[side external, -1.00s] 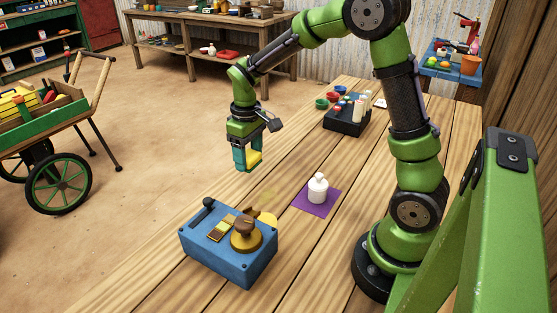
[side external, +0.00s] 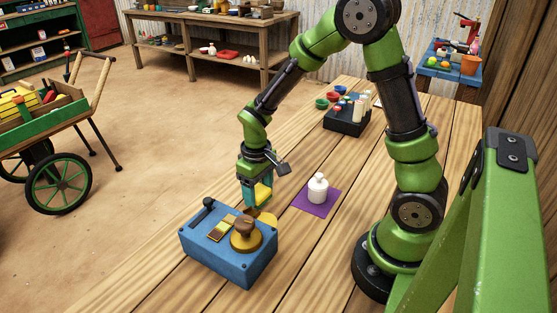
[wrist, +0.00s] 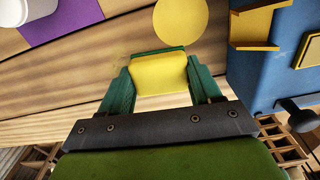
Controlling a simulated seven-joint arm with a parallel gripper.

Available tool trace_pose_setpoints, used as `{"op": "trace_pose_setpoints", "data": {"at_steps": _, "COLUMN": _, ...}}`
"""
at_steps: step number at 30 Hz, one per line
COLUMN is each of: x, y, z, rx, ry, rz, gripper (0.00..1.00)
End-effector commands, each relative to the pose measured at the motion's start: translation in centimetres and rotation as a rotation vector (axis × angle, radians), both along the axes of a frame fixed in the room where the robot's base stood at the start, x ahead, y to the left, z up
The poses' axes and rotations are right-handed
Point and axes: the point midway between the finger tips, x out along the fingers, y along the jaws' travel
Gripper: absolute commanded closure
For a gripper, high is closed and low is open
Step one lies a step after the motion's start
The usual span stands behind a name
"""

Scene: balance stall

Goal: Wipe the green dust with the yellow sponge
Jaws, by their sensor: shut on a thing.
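My gripper (side external: 255,192) is shut on the yellow sponge (side external: 264,192), low over the table just behind the blue box. In the wrist view the sponge (wrist: 160,74) sits between the two green fingers. Whether it touches the tabletop I cannot tell. The green dust is hard to make out now. In the wrist view a faint greenish tint (wrist: 122,56) shows on the planks beside the sponge. The gripper and sponge hide that spot in the side view.
The blue box (side external: 228,266) with brass parts stands close in front of the gripper. A yellow disc (wrist: 180,22) lies beside the sponge. A white bottle (side external: 317,188) stands on a purple mat (side external: 325,205) to the right. A black rack (side external: 345,126) stands further back.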

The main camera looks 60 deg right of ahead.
Motion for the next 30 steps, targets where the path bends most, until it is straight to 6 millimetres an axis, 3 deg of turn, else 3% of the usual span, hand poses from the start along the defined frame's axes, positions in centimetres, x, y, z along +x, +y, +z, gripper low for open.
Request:
{"op": "trace_pose_setpoints", "data": {"at_steps": 8, "x": -0.1, "y": -0.1, "z": -3.2, "rx": 0.000, "ry": 0.005, "rz": 0.000, "gripper": 0.61}}
{"op": "trace_pose_setpoints", "data": {"at_steps": 30, "x": 0.0, "y": -7.0, "z": -3.0, "rx": 0.000, "ry": 0.001, "rz": -0.003, "gripper": 0.61}}
